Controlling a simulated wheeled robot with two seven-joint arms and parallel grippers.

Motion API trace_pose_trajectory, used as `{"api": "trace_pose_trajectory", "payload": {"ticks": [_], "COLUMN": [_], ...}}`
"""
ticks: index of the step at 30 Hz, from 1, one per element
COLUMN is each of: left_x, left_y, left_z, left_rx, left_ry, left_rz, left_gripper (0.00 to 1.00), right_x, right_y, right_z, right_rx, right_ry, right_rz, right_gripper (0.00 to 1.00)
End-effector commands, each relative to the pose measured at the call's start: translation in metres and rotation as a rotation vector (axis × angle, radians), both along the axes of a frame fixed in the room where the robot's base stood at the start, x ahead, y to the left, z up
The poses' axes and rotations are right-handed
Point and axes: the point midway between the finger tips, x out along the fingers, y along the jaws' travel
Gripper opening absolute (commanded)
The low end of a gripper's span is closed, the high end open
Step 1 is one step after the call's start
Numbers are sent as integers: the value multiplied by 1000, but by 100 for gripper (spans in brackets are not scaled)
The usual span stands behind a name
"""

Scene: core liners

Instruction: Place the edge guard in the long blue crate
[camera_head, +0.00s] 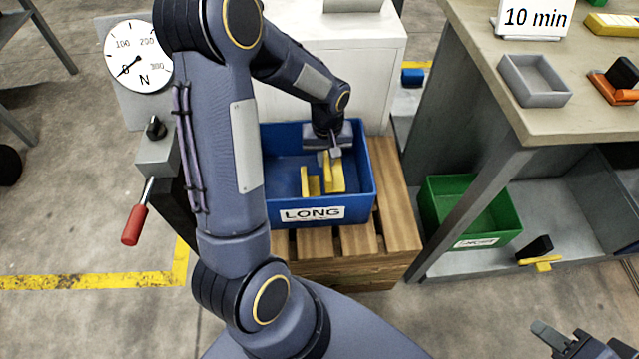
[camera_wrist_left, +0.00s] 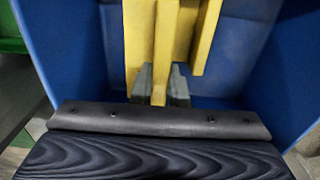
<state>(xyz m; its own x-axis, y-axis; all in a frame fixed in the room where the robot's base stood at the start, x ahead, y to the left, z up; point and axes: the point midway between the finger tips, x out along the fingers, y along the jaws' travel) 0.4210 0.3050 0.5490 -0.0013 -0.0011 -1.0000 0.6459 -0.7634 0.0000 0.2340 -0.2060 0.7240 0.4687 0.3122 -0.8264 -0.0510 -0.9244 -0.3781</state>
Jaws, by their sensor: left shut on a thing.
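The long blue crate (camera_head: 350,208), labelled LONG, stands on a wooden pallet. My left gripper (camera_head: 335,153) reaches down inside it from above. It is shut on a yellow edge guard (camera_head: 335,178), an angled strip; its edge shows between the fingers (camera_wrist_left: 161,88) in the left wrist view (camera_wrist_left: 160,50). The held guard is inside the crate walls; I cannot tell whether it touches the floor. A second yellow piece (camera_head: 312,185) stands just left of it in the crate, also seen in the wrist view (camera_wrist_left: 206,38). My right gripper (camera_head: 568,340) is partly in view at the lower right, away from the crate.
A green crate (camera_head: 468,240) sits on the low shelf at right, with a black-and-yellow object (camera_head: 540,254) beside it. A dial gauge (camera_head: 138,55) with a red-handled lever (camera_head: 135,222) stands left.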

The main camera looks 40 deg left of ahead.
Motion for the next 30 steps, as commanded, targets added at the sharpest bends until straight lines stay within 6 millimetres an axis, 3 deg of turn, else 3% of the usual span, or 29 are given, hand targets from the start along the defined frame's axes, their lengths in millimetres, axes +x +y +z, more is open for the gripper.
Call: {"api": "trace_pose_trajectory", "payload": {"ticks": [3, 10, 15, 27, 28, 30], "left_x": [0, 0, 0, 1, 0, 0], "left_y": [0, 0, -1, 0, 0, 0], "left_z": [-24, -41, -66, -72, -72, -71], "left_rx": [-1, -1, 0, 1, 1, 1], "left_ry": [2, 1, 1, -1, -1, -1], "left_rz": [-2, -2, -4, -3, -3, -3], "left_gripper": [0, 0, 0, 0, 15, 24], "right_x": [0, 0, 0, 0, 0, 0], "right_y": [0, 0, 0, 0, 0, 0], "right_z": [-10, -16, -26, -29, -29, -28], "right_rx": [0, 0, 0, 0, 0, 0], "right_ry": [0, 0, 0, 0, 0, 0], "right_rz": [0, 0, 0, 0, 0, 0], "right_gripper": [36, 36, 36, 36, 36, 36]}}
